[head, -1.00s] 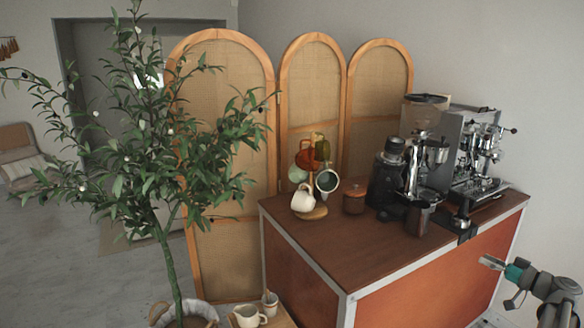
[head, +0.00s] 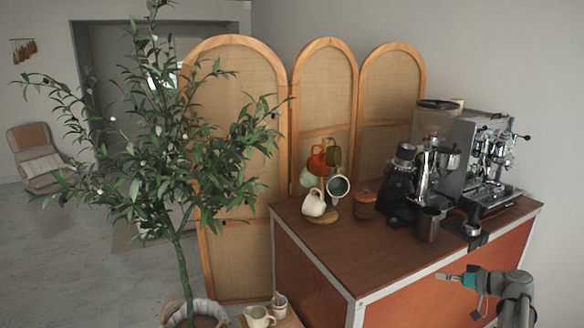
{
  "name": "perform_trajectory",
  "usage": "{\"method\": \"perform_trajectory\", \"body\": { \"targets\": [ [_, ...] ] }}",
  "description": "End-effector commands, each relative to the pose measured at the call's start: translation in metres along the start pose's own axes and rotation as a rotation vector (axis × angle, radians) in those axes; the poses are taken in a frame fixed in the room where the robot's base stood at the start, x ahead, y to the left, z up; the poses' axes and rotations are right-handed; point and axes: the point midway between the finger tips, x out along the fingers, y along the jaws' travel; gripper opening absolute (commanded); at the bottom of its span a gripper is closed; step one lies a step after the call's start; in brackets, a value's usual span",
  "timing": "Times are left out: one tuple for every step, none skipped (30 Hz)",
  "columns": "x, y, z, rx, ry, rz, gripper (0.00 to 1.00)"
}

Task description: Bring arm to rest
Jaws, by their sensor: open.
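My gripper (head: 447,277) is at the lower right in the head view, in front of the orange front panel of the coffee cart (head: 330,242). It points left and sits just below the cart's top edge. It looks small here and I see nothing held in it. My arm comes in from the bottom right, bent at a grey joint.
On the cart stand an espresso machine (head: 490,165), a black grinder (head: 397,190), a mug tree with mugs (head: 314,203) and a brown lidded jar (head: 364,204). A potted tree (head: 180,265) stands left. Jugs (head: 258,317) sit low in front. A folding screen (head: 240,130) stands behind.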

Motion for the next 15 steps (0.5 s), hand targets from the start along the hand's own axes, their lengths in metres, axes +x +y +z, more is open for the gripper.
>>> {"method": "perform_trajectory", "body": {
  "targets": [
    [0.015,-0.015,0.004,0.020,-0.049,-0.003,0.63],
    [0.023,-0.020,0.007,0.033,-0.076,-0.002,0.63],
    [0.033,-0.028,0.012,0.049,-0.114,0.001,0.63],
    [0.040,-0.033,0.015,0.062,-0.141,0.004,0.63],
    [0.047,-0.039,0.019,0.074,-0.169,0.007,0.63],
    [0.055,-0.046,0.024,0.089,-0.205,0.013,0.63],
    [0.062,-0.052,0.028,0.101,-0.233,0.018,0.63],
    [0.068,-0.057,0.032,0.112,-0.259,0.024,0.63],
    [0.076,-0.065,0.036,0.125,-0.295,0.033,0.63],
    [0.081,-0.070,0.040,0.135,-0.321,0.040,0.63],
    [0.087,-0.076,0.044,0.145,-0.347,0.047,0.63],
    [0.093,-0.083,0.049,0.157,-0.381,0.058,0.63],
    [0.098,-0.089,0.053,0.165,-0.407,0.068,0.63],
    [0.103,-0.094,0.057,0.175,-0.432,0.078,0.63],
    [0.109,-0.102,0.062,0.185,-0.466,0.092,0.63]
  ]
}}
